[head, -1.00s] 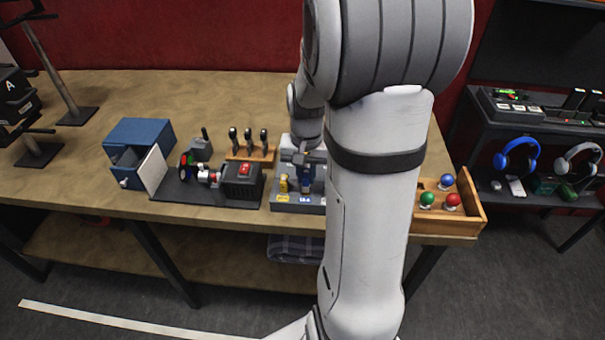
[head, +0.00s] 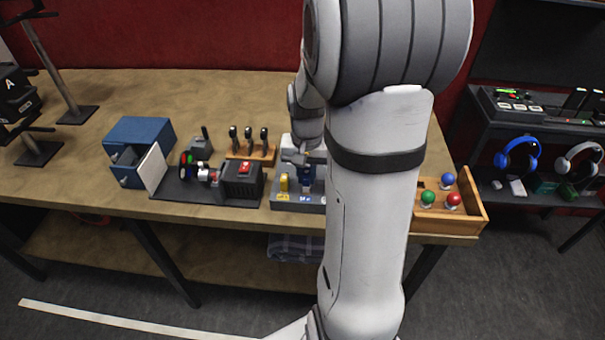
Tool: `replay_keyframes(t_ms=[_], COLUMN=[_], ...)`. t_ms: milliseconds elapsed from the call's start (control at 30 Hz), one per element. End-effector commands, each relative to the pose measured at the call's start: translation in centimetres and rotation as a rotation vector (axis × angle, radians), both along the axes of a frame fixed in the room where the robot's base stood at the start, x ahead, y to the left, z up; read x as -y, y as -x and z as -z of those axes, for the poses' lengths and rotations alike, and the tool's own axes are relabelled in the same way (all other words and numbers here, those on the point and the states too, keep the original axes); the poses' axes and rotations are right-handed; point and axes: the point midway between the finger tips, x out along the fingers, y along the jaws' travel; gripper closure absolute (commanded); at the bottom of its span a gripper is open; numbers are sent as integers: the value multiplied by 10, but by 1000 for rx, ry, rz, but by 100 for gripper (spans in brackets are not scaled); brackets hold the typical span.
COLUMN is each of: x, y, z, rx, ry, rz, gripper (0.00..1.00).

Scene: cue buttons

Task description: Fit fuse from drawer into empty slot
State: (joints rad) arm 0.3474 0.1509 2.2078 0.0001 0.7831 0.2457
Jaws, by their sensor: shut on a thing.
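A grey fuse block (head: 284,204) stands at the front of the bench, partly hidden behind my arm. A yellow fuse (head: 284,184) stands upright in its left part. My gripper (head: 306,165) is just above the block, to the right of the yellow fuse, shut on a blue fuse (head: 307,178). The blue fuse is upright over the blue label. I cannot tell whether it is fully seated. The right end of the block is hidden. A small blue cabinet (head: 141,133) with an open drawer (head: 127,173) stands at the left.
A black device with a red switch (head: 243,170) stands close left of the block, with a rack of several dark-handled tools (head: 249,153) behind it. A wooden tray (head: 470,228) with red, green and blue balls is at the right.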

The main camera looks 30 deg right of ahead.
Motion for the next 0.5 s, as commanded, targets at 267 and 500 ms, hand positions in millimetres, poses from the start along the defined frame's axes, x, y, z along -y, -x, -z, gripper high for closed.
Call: replay_keyframes(t_ms=[267,500], x=[0,0], y=[0,0], z=[7,8], rx=[0,0], ry=[0,0], rz=[1,1], gripper=[100,100])
